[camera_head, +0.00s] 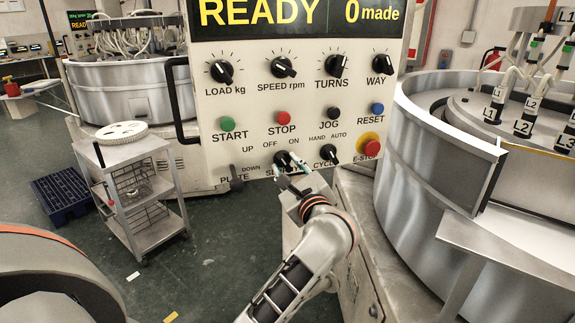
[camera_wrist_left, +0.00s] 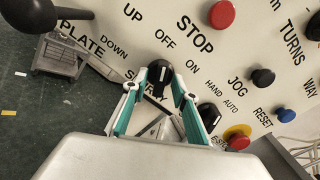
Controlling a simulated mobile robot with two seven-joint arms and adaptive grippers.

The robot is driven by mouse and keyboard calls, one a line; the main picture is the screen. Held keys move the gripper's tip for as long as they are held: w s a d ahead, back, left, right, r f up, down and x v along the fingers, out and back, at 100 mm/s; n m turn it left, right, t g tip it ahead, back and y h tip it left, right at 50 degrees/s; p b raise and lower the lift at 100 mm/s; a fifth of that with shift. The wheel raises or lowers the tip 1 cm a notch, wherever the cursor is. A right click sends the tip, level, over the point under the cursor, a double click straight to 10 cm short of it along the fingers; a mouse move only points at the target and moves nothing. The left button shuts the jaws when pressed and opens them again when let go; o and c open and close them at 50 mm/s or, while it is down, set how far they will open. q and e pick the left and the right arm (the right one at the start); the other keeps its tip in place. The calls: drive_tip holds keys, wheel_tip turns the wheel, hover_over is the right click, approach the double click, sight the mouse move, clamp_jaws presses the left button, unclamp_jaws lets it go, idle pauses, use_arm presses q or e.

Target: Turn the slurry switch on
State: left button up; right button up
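The slurry switch (camera_head: 283,158) is a black rotary knob low on the cream control panel (camera_head: 240,110), between OFF and ON labels. In the left wrist view the slurry switch (camera_wrist_left: 160,75) shows a white mark that appears to point toward OFF. My left gripper (camera_head: 290,166) is just in front of the knob. In the wrist view the two teal-padded fingers of my left gripper (camera_wrist_left: 154,90) are spread, one on each side of the knob, with small gaps visible. Part of the SLURRY label is hidden by the fingers. My right gripper is not in view.
The CYCLE knob (camera_head: 329,153) and red E-stop (camera_head: 371,147) sit close on the right. The plate lever (camera_head: 236,178) juts out on the left. A large metal drum (camera_head: 420,170) stands right of the panel. A steel trolley (camera_head: 125,170) stands at the left.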

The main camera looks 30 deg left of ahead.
use_arm(q)
clamp_jaws()
drive_tip(key=shift+m, duration=0.3)
drive_tip(key=m, duration=0.4)
drive_tip(key=shift+s+m, duration=0.1)
drive_tip(key=shift+m, duration=0.2)
drive_tip(key=m, duration=0.6)
drive_tip(key=shift+m, duration=0.3)
unclamp_jaws()
drive_tip(key=shift+a, duration=0.1)
